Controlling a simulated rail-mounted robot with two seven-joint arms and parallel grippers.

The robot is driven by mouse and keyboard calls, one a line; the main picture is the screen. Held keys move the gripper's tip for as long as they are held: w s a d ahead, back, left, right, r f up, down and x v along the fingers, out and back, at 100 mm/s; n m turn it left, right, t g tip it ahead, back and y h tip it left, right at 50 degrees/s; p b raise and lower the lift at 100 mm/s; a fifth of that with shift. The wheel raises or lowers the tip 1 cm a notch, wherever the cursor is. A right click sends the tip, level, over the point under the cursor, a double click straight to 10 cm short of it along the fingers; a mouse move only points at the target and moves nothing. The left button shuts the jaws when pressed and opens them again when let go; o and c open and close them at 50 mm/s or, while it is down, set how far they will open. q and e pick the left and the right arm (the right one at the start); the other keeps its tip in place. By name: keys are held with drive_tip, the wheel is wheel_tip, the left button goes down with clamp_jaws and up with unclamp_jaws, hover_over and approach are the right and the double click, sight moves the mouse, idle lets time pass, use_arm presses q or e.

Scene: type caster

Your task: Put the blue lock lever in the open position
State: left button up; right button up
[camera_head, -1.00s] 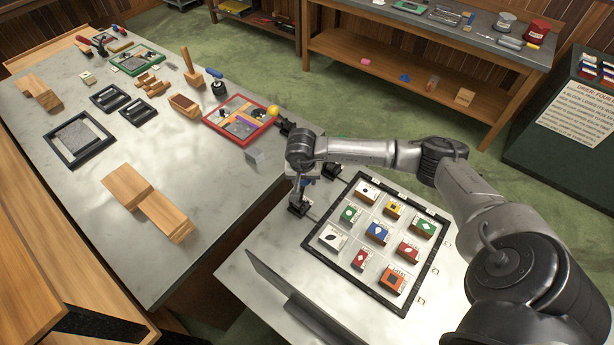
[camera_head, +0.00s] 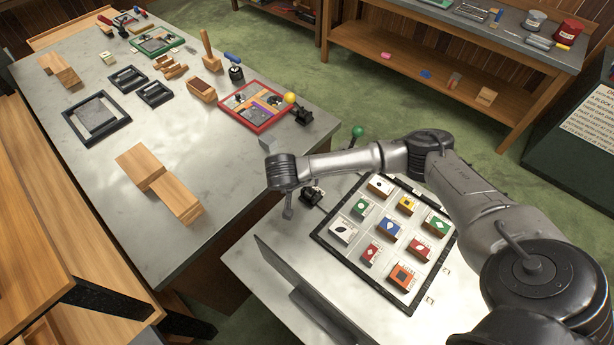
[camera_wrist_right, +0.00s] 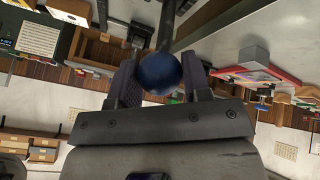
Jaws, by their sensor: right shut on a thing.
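In the right wrist view, a dark blue ball knob (camera_wrist_right: 160,73) sits between the two fingers of my right gripper (camera_wrist_right: 158,80), which is shut on it. In the head view, my right arm reaches across from the right, and its wrist hides the fingers and the blue knob. A small black lever base (camera_head: 312,194) shows just right of the wrist, at the left edge of the type board. I cannot make out the angle of the blue lever's rod. My left gripper is in neither view.
A black-framed board (camera_head: 345,262) with several coloured type blocks lies beside the lever base. A yellow-knobbed lever (camera_head: 290,98) stands behind, near a red-framed tray (camera_head: 262,127). A green knob (camera_head: 357,131) stands behind my forearm. An upright metal plate (camera_head: 310,290) is in front.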

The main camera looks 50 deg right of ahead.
drive_tip(key=o, duration=1)
drive_tip(key=shift+o, duration=1.3)
drive_tip(key=shift+a+r, duration=0.1)
drive_tip(key=p+v, duration=0.2)
drive_tip(key=v, duration=1.1)
drive_tip(key=shift+a+r+p, duration=0.15)
drive_tip(key=shift+r+p, duration=0.15)
drive_tip(key=shift+p, duration=0.1)
